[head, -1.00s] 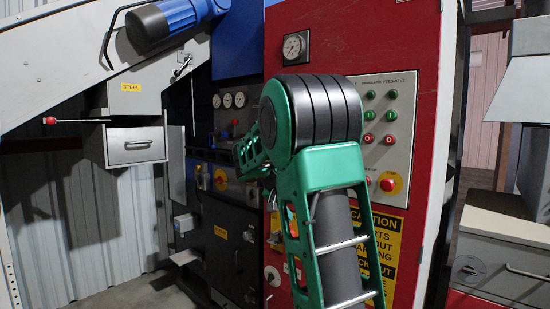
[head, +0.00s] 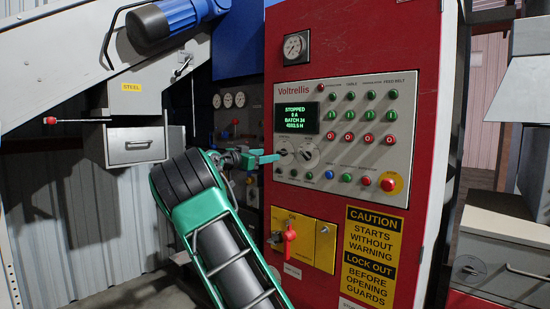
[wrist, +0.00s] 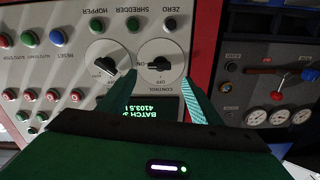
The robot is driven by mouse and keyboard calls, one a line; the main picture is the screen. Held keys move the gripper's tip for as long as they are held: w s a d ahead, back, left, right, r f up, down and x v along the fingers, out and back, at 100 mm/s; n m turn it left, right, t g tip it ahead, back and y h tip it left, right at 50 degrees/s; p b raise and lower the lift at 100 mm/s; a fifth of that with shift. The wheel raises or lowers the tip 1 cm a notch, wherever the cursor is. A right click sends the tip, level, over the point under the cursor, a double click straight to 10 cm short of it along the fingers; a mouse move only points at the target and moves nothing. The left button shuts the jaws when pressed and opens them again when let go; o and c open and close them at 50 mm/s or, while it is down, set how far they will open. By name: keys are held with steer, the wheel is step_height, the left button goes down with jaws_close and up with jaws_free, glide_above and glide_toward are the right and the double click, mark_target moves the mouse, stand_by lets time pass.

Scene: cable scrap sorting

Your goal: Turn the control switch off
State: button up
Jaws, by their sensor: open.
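The control switch (wrist: 158,62) is a black rotary knob on a pale round plate, seen upside down in the wrist view. Its black handle lies roughly sideways there; I cannot tell its setting for sure. In the head view it is the left of two knobs (head: 285,151) below the display, partly hidden by my gripper. My gripper (wrist: 160,78) is open, with its teal fingers on either side of the control switch's plate. Nothing shows held between them. In the head view my gripper (head: 266,158) reaches the panel's left edge from the left.
A second rotary knob (wrist: 107,62) sits close beside the control switch. The display (head: 304,118) reads STOPPED. Several push buttons and a red emergency stop (head: 389,184) cover the panel. A red handle (head: 290,235) sticks out from a yellow plate below.

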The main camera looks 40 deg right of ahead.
mark_target(280, 153)
steer(key=d, duration=0.7)
steer(key=shift+w+d, duration=0.35)
steer(key=shift+d, duration=0.05)
steer(key=shift+a, duration=0.1)
steer(key=c, duration=1)
